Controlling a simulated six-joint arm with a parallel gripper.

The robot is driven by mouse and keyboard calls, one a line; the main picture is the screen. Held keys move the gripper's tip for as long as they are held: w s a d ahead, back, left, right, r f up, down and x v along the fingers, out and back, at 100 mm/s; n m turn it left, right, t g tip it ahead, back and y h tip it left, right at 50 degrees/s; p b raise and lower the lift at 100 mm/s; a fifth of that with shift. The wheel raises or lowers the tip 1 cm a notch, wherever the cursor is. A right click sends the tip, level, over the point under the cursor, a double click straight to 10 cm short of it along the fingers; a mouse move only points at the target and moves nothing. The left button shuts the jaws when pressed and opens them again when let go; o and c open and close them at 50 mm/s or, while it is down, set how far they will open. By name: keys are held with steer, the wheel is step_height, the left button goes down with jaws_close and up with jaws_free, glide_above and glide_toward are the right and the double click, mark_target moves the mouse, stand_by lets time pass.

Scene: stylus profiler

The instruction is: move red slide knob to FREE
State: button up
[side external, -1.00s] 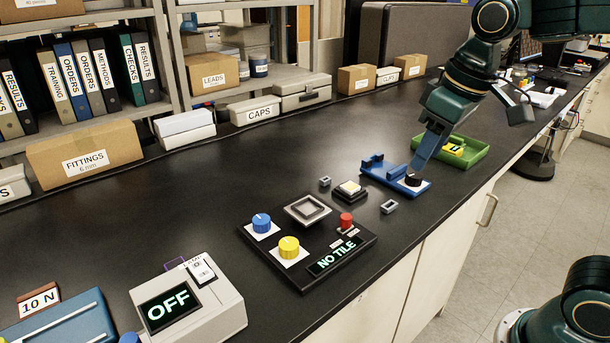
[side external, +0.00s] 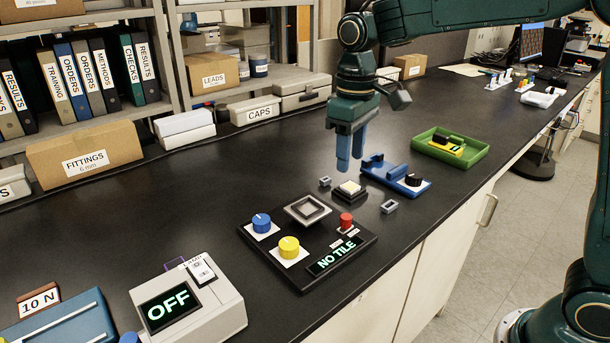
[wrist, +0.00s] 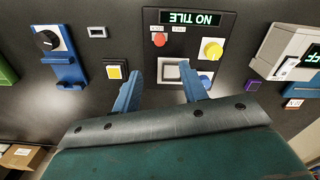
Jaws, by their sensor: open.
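The red slide knob (side external: 346,221) stands on the right side of the black panel (side external: 293,283), behind the lit NO TILE display (side external: 335,257). It also shows in the wrist view (wrist: 160,40), between the display and the grey square frame. Small white labels lie beside it; their print is too small to read. My gripper (side external: 350,168) points down, open and empty, above the bench near the white-topped button and apart from the knob. In the wrist view its two blue fingers (wrist: 160,72) are spread, with the grey square frame (wrist: 172,70) seen between them.
The panel also carries a blue knob (side external: 261,223), a yellow knob (side external: 289,247) and the grey frame. The button (side external: 349,191), small grey blocks, a blue fixture with a black knob (side external: 413,180) and a green tray (side external: 477,160) stand to the right. A grey OFF box (side external: 220,310) is front left.

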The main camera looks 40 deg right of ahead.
mark_target(345, 216)
steer(key=shift+f, duration=0.15)
step_height(345, 216, down, 14)
steer(key=shift+r, duration=0.25)
stand_by(0.5)
jaws_close()
